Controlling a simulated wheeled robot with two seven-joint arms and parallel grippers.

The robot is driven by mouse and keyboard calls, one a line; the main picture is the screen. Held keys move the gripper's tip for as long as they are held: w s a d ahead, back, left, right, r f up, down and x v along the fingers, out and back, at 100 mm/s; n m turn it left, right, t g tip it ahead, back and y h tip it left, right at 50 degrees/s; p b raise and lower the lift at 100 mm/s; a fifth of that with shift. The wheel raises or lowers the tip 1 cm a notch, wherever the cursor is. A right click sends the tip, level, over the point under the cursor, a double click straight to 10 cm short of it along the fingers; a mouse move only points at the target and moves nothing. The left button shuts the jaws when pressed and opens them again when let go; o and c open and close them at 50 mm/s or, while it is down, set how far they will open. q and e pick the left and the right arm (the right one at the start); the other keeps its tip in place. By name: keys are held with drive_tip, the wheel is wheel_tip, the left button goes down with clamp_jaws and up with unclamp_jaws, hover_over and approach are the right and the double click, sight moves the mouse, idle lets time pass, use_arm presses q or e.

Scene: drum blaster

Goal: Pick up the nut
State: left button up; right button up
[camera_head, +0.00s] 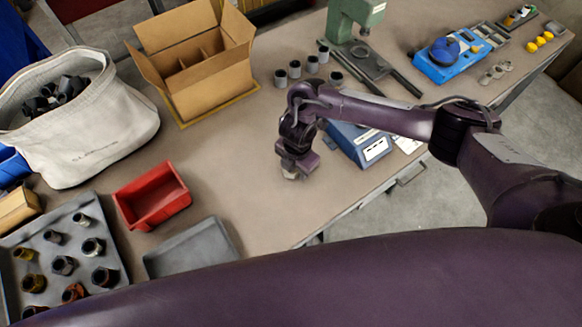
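My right gripper (291,173) comes in from the right and points down over the middle of the table (235,170). A small pale grey-beige piece shows at its fingertips; it is too small to tell whether it is a nut or part of the gripper. Whether the fingers are open or shut is also unclear. My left gripper is not in view.
A red bin (152,196) and an empty grey tray (190,250) stand near the front. A white bag (95,130), a cardboard box (205,70), several grey cylinders (281,77), a green press (350,18) and a blue box (358,145) surround a clear middle.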

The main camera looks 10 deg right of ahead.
clamp_jaws()
